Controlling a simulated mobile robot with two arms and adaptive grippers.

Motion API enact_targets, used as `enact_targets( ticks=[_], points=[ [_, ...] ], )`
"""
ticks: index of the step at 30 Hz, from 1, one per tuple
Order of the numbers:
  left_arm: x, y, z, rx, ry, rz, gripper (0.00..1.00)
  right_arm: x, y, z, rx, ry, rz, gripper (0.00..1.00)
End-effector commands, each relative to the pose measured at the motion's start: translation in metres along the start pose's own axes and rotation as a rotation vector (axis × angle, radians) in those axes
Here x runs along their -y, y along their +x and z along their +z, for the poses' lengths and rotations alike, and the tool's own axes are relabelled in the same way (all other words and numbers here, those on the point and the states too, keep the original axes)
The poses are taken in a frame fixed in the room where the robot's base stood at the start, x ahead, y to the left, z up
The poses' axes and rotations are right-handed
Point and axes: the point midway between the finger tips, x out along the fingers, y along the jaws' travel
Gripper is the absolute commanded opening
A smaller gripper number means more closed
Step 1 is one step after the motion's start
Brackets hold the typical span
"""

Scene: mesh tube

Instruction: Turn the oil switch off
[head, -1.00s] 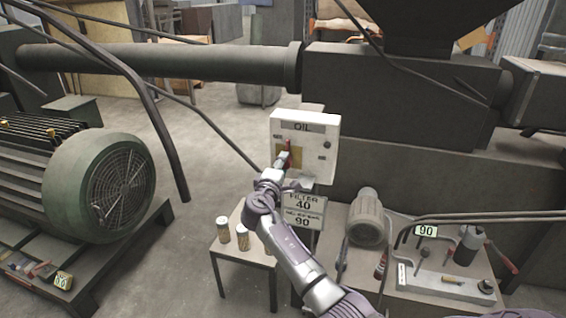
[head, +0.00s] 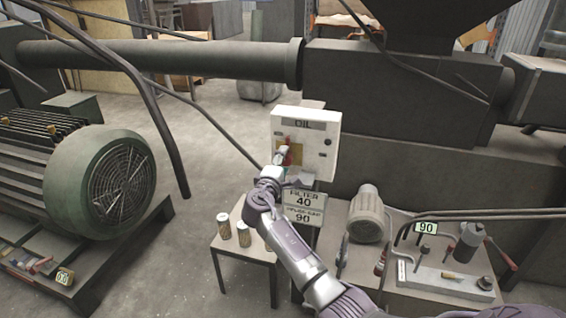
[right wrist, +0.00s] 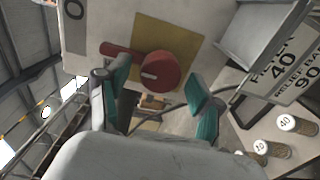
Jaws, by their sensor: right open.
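The oil switch is a red rotary knob with a handle (right wrist: 160,72) on a yellow square plate (right wrist: 182,38). It is mounted on a white box (head: 318,122) labelled OIL. In the head view my right gripper (head: 282,158) is in front of the box and hides part of the red switch. In the right wrist view my right gripper (right wrist: 160,104) is open, its two teal fingertips apart below the knob, with nothing between them that I can tell is gripped. The red handle points to the left in that view. My left gripper is not in view.
A sign reading FILTER 40 (head: 303,200) hangs under the box. A workbench (head: 408,275) with tools is at the right, a green motor (head: 108,180) at the left.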

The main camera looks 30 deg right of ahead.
Motion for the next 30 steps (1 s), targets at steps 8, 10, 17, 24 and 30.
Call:
enact_targets(
  ticks=[8,10,17,24,30],
  points=[
    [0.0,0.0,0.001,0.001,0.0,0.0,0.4,0.001,-0.013,0.0,-0.001,0.002,0.0,0.66],
    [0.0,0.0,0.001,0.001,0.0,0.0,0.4,0.0,-0.025,0.0,-0.002,0.002,0.0,0.66],
    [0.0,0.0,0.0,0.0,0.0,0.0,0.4,0.001,-0.076,0.0,-0.002,0.003,-0.001,0.66],
    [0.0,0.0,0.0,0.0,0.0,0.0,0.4,0.001,-0.112,-0.001,-0.001,0.001,-0.002,0.66],
    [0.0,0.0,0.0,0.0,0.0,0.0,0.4,0.0,-0.12,0.0,-0.001,0.0,0.0,0.66]
  ],
)
